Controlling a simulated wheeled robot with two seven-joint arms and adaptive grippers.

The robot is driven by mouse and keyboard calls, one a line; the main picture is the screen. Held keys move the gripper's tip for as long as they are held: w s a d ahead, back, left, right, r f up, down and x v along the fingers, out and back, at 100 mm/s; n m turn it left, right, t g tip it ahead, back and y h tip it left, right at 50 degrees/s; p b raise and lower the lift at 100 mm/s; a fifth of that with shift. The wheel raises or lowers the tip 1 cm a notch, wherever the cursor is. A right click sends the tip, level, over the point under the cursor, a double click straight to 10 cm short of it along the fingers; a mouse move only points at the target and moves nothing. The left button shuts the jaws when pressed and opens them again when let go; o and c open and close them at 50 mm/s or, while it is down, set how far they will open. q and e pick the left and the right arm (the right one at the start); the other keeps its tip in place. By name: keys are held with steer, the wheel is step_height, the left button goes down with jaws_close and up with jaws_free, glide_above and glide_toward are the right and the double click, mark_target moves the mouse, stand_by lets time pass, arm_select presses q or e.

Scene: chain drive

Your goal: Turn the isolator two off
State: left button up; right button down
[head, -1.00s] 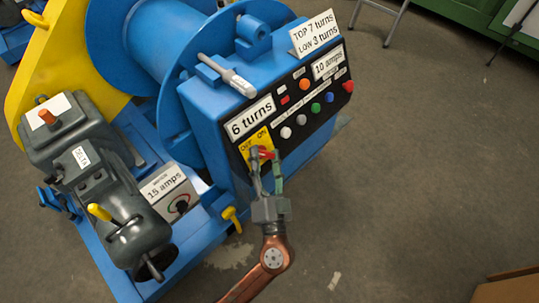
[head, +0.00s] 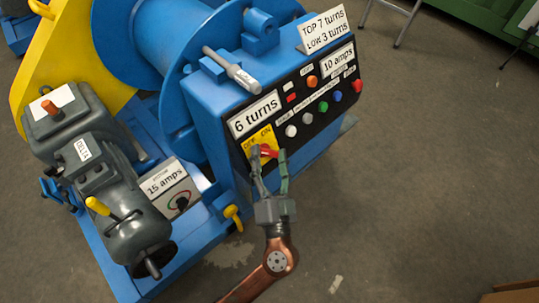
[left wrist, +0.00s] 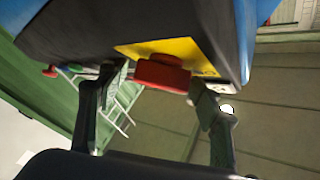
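The isolator switch on the blue machine's black panel has a yellow plate (head: 250,149) marked OFF and ON and a red handle (head: 270,152). No label reading "isolator two" shows. My left gripper (head: 269,158) comes up from below, with its two fingers spread on either side of the red handle. In the left wrist view the red handle (left wrist: 162,73) lies between the open fingertips (left wrist: 158,83), under the yellow plate (left wrist: 165,48). The right fingertip is close to the handle's end; a gap shows on the left. I cannot tell whether either touches. My right gripper is not in view.
Several coloured buttons (head: 307,117) sit on the panel right of the switch. A grey box marked 15 amps (head: 166,192) with a dial is at lower left, beside a dark motor (head: 130,215). A yellow hook-like part (head: 233,217) is left of my arm.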

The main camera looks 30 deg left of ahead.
arm_select(q)
steer(key=shift+o, duration=0.2)
steer(key=v, duration=0.7)
steer(key=shift+s, duration=0.2)
steer(key=shift+d, duration=0.1)
stand_by(0.3)
